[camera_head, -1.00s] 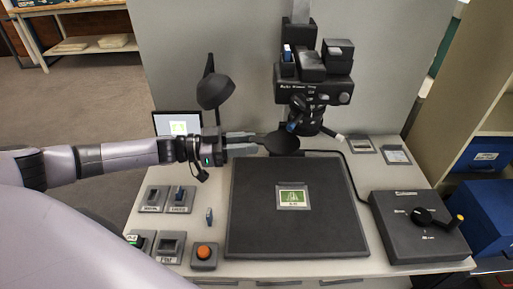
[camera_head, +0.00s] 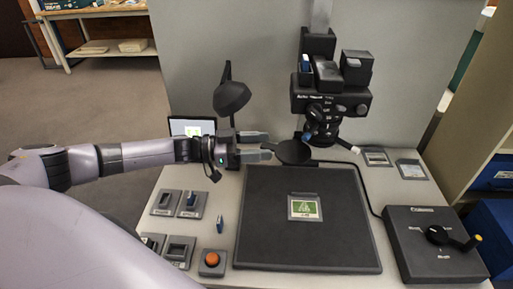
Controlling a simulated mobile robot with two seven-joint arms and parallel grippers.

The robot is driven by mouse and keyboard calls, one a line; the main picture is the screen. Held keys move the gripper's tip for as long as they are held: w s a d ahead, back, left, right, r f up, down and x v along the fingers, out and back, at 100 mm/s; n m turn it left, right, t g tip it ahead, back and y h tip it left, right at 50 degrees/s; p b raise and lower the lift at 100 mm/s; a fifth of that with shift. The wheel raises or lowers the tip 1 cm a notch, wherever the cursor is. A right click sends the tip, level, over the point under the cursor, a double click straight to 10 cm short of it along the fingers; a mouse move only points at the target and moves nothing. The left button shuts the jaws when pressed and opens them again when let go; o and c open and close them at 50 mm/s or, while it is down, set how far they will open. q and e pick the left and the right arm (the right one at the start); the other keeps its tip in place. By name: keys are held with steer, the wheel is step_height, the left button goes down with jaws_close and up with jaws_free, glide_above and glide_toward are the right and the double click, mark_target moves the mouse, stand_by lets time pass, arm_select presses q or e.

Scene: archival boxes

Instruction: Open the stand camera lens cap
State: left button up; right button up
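The stand camera (camera_head: 330,88) is black and hangs on a column at the back of the table, its lens (camera_head: 322,130) pointing down. The lens cap (camera_head: 294,152) is a flat black disc just left of and below the lens, swung out to the side rather than covering it. My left gripper (camera_head: 270,147) reaches in from the left. Its two fingers show apart, with a gap between them, and their tips are close to the cap's left edge. Whether they touch it I cannot tell. My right gripper is not in view.
A black copy board (camera_head: 260,245) with a small green-pictured card (camera_head: 304,208) lies below. A black lamp (camera_head: 232,98) stands behind my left gripper. Switches and an orange button (camera_head: 212,259) are at left. A control box with a crank (camera_head: 437,262) is at right.

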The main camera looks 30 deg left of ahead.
arm_select(q)
steer(key=shift+w+a+r, duration=0.1)
steer(key=shift+w+r, duration=0.15)
steer(key=shift+w, duration=0.1)
steer(key=b+v, duration=0.1)
steer(key=v, duration=0.6)
steer(key=shift+s+f, duration=0.2)
steer(key=shift+s, duration=0.15)
